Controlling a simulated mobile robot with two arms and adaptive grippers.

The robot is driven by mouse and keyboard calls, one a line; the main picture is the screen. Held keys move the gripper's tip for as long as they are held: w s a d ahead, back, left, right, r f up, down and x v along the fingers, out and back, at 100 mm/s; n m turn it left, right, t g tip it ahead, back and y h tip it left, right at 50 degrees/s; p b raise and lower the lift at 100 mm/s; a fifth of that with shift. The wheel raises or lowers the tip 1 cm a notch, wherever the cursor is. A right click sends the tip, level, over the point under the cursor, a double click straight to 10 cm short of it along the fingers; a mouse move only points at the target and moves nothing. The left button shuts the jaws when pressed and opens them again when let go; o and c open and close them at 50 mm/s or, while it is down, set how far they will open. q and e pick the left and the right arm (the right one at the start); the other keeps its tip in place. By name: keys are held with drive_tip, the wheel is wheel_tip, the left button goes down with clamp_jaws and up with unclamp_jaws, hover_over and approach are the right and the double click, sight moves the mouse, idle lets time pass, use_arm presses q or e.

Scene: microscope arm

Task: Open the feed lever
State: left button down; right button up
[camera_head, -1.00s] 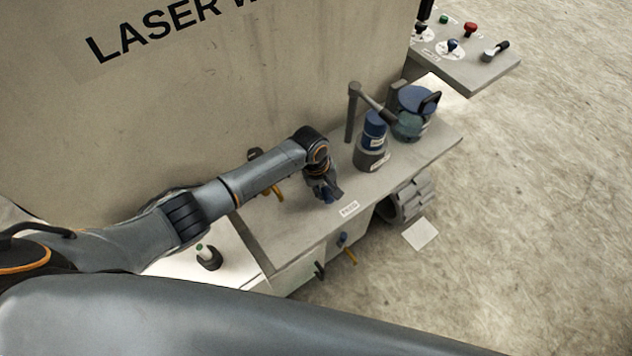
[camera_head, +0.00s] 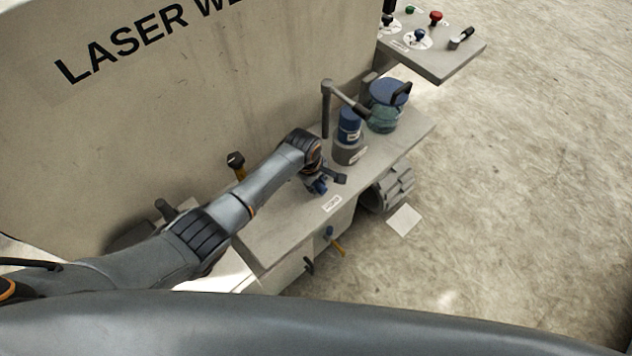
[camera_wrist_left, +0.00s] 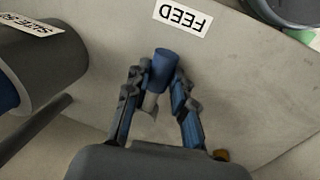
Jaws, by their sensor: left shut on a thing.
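The feed lever (camera_wrist_left: 161,72) has a blue knob on a grey shaft and shows in the left wrist view between my fingers. The white FEED label (camera_wrist_left: 183,17) lies on the grey bench beyond it. The label also shows in the head view (camera_head: 331,204). My left gripper (camera_wrist_left: 161,88) is shut on the lever, just below the knob. In the head view my left gripper (camera_head: 321,183) is low over the bench, behind the label, and mostly hides the lever. My right gripper is not in view.
A blue-and-grey cylinder (camera_head: 348,138), an angled grey handle (camera_head: 326,110) and a blue-lidded vessel (camera_head: 386,105) stand to the right. The tall welder wall (camera_head: 150,130) rises behind. Small levers (camera_head: 333,238) project from the bench front. Open floor lies to the right.

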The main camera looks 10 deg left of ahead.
use_arm(q)
drive_tip(key=c, duration=1.1)
unclamp_jaws()
drive_tip(key=shift+r, duration=0.1)
wheel_tip(320, 180, up, 12)
drive_tip(key=s+a, duration=0.1)
drive_tip(key=shift+s+a+f, duration=0.2)
drive_tip(key=shift+s+a, duration=0.1)
drive_tip(key=shift+s, duration=0.05)
